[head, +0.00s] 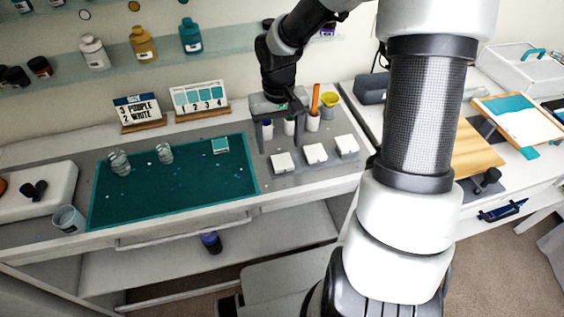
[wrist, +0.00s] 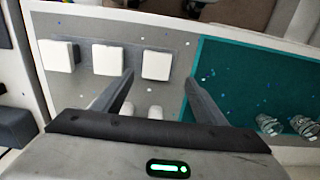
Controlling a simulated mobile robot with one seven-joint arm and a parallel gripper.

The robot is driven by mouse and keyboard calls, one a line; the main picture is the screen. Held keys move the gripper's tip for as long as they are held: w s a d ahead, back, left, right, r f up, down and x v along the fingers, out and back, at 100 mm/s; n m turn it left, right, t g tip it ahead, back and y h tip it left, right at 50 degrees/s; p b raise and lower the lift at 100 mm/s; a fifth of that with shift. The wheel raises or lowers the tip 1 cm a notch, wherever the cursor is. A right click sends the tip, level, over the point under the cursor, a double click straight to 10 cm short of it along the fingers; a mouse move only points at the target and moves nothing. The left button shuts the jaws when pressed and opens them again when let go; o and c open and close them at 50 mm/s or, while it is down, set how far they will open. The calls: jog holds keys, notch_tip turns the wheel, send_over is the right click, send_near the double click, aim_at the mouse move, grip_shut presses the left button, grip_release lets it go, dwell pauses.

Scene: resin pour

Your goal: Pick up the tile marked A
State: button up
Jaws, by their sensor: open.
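Three white square tiles, a left one (head: 282,162), a middle one (head: 315,153) and a right one (head: 347,145), lie in a row on the grey strip right of the teal mat. The wrist view shows the same row reversed, with the left tile (wrist: 157,65) nearest the mat, then the middle tile (wrist: 107,60) and the right tile (wrist: 58,56). I cannot read a letter on any of them. My gripper (head: 281,143) is open and empty above the strip, behind the left tile. In the wrist view the left tile shows just beyond the open fingers (wrist: 160,85).
Bottles and a yellow cup (head: 330,99) stand close behind and right of my gripper. The teal mat (head: 175,200) holds two clear cups (head: 119,162) and a small teal-and-white piece (head: 220,145). Two sign cards (head: 200,97) stand behind it. The mat's front is mostly clear.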

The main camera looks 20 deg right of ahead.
aim_at(283, 161)
jog(key=f, duration=0.6)
jog(key=shift+s+d+f, duration=0.15)
jog(key=shift+d+f, duration=0.1)
jog(key=shift+d, duration=0.1)
jog(key=c, duration=1.2)
jog(key=shift+o, duration=0.2)
jog(key=shift+r, duration=0.1)
